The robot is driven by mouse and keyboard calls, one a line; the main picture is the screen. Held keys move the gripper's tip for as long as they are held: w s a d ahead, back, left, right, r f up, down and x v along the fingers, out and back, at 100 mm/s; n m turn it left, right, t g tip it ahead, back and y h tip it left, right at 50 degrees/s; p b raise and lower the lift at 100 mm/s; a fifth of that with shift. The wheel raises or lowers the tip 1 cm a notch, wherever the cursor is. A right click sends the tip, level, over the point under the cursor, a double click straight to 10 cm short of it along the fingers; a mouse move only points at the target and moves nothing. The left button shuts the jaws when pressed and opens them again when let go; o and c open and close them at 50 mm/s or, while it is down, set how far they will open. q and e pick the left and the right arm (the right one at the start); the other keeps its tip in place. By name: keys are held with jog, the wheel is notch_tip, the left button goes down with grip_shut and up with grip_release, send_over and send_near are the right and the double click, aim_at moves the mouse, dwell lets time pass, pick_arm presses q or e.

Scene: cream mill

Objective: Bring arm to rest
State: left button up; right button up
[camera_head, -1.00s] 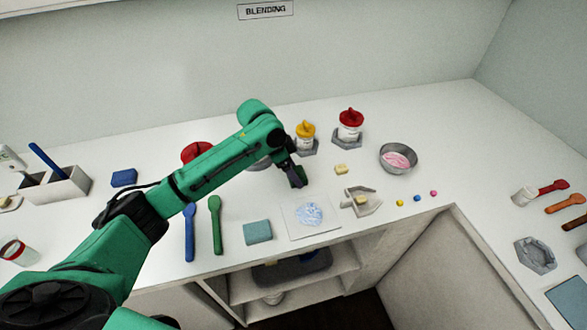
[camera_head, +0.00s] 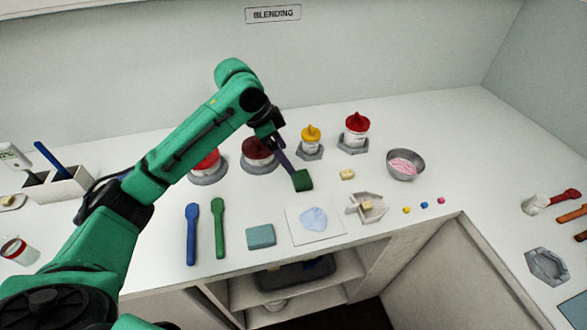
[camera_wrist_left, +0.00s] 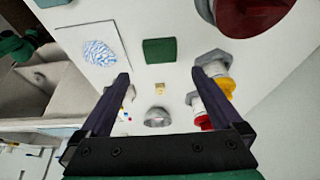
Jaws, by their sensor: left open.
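My left arm reaches in from the left in the head view. Its left gripper (camera_head: 286,160) is above the counter, just behind a dark green block (camera_head: 302,181). In the left wrist view the two dark fingers of the gripper (camera_wrist_left: 160,76) are spread wide with nothing held between them. The green block (camera_wrist_left: 160,51) lies flat on the counter, apart from the fingers. My right gripper is not in view.
A dark red-lidded jar (camera_head: 259,150) stands close behind the gripper. Yellow-lidded (camera_head: 311,135) and red-lidded (camera_head: 356,126) jars stand at the back. A white card (camera_head: 330,232) and blue (camera_head: 191,240) and green (camera_head: 219,235) spatulas lie in front. A metal bowl (camera_head: 406,170) stands right.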

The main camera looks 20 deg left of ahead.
pick_arm(q)
jog(key=shift+v, duration=0.95)
jog(key=shift+r, duration=0.1)
